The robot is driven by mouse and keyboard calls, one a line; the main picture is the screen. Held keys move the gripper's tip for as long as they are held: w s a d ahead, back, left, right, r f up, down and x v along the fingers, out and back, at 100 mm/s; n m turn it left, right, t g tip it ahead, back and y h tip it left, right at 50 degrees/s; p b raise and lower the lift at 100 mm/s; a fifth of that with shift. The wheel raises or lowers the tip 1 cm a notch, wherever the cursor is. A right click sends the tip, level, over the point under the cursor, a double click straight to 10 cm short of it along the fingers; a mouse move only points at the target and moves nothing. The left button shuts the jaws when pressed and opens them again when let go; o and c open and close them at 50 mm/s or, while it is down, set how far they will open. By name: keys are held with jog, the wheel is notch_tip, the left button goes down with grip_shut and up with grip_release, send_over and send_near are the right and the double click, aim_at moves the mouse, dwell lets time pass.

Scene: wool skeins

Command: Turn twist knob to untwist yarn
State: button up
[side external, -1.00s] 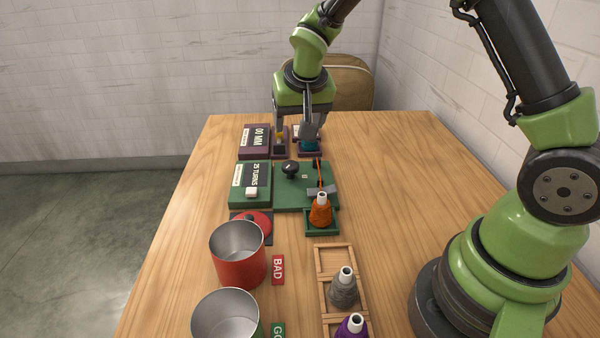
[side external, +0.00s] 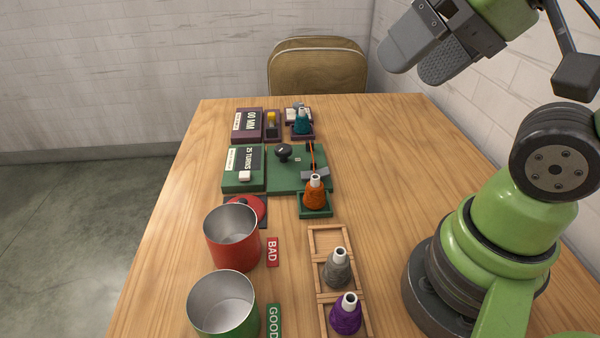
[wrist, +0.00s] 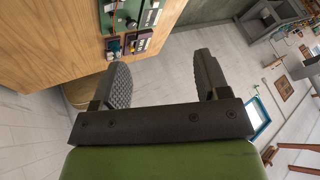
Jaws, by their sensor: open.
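The twist knob (side external: 284,150) is black and stands on the green twist tester (side external: 285,184). Orange yarn (side external: 313,156) is strung along the tester's right side to a grey clamp. An orange yarn cone (side external: 315,192) stands upright in a green tray (side external: 328,212) at the tester's near end. The display (side external: 250,157) beside it reads 25 TURNS. My gripper (side external: 420,70) is open and empty, raised high at the upper right, well away from the knob.
A teal cone (side external: 302,124) stands at the purple station behind, whose display (side external: 246,125) reads 00 MM. A red BAD bin (side external: 232,240) and a green GOOD bin (side external: 222,305) stand in front. Grey (side external: 337,268) and purple (side external: 345,315) cones sit in a wooden rack.

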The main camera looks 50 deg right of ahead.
jog(key=shift+w, duration=0.1)
dwell(0.4)
jog(key=n+g, duration=0.4)
jog(key=n, duration=0.7)
send_over(284, 147)
jog(key=s+d, duration=0.2)
jog(key=s, duration=0.1)
notch_tip(284, 147, down, 19)
jog(key=x, duration=0.9)
jog(key=shift+w+a+f, duration=0.1)
jog(key=shift+a+f, duration=0.15)
jog(key=c, duration=0.9)
